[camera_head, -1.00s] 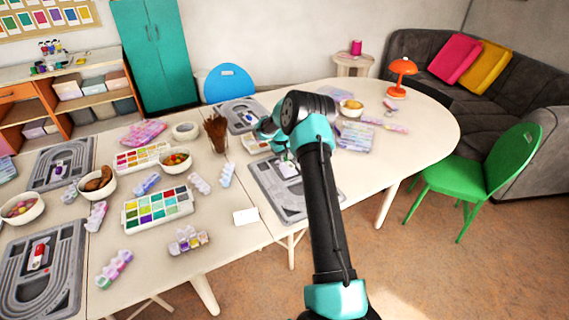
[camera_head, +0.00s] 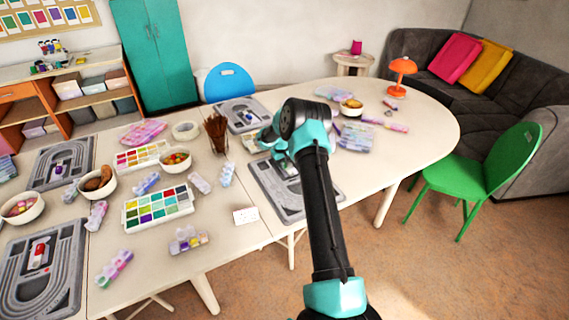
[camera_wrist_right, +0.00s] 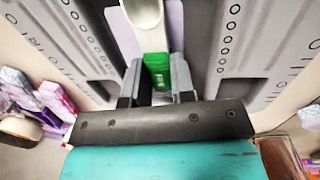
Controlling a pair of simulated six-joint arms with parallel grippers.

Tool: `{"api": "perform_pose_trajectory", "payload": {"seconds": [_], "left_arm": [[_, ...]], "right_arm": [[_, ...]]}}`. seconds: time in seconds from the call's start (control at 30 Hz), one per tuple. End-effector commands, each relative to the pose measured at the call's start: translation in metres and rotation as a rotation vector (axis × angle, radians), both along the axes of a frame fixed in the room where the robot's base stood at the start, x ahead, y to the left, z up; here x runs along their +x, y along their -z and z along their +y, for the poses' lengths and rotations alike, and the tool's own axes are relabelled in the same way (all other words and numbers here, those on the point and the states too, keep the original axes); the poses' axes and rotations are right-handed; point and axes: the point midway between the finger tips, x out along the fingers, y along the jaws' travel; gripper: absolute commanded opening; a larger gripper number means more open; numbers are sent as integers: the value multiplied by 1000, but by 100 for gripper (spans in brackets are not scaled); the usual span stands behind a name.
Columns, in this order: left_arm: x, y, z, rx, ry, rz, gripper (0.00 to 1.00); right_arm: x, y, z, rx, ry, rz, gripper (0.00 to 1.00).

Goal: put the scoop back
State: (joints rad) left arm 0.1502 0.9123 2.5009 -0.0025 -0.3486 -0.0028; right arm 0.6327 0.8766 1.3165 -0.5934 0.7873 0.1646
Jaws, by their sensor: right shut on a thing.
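The scoop (camera_wrist_right: 146,16) has a white trough and a green handle (camera_wrist_right: 157,68). My right gripper (camera_wrist_right: 160,80) is shut on the green handle in the right wrist view. The scoop is over the middle of a grey bead board (camera_wrist_right: 90,45), where a pale lilac patch (camera_wrist_right: 175,28) shows beside it. I cannot tell whether the scoop touches the board. In the head view my right gripper (camera_head: 285,160) is over the same grey board (camera_head: 290,206), and my arm hides part of it. My left gripper is not in view.
Other grey boards hold a red scoop (camera_head: 39,254), a purple one and a blue one. A white card (camera_head: 245,216) with small marks lies left of my board. Paint trays (camera_head: 157,206), bead boxes, a brush pot (camera_head: 217,135) and bowls crowd the table's left half.

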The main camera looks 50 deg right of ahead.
Motion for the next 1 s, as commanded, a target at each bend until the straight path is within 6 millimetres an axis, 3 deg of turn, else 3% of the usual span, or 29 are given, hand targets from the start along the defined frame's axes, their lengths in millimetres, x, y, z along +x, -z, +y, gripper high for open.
{"api": "perform_pose_trajectory", "payload": {"seconds": [0.07, 0.1, 0.37, 0.73, 1.0], "left_arm": [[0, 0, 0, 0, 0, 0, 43], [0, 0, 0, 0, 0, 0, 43], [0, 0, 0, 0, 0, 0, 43], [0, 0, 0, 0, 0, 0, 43], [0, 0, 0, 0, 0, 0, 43]], "right_arm": [[0, 2, 0, 0, 0, 0, 2], [0, 2, 0, 0, 0, 0, 25], [0, 1, 0, 0, 0, 0, 49], [0, -5, 0, 0, 1, -1, 49], [2, -42, 4, -2, 0, -2, 49]]}}
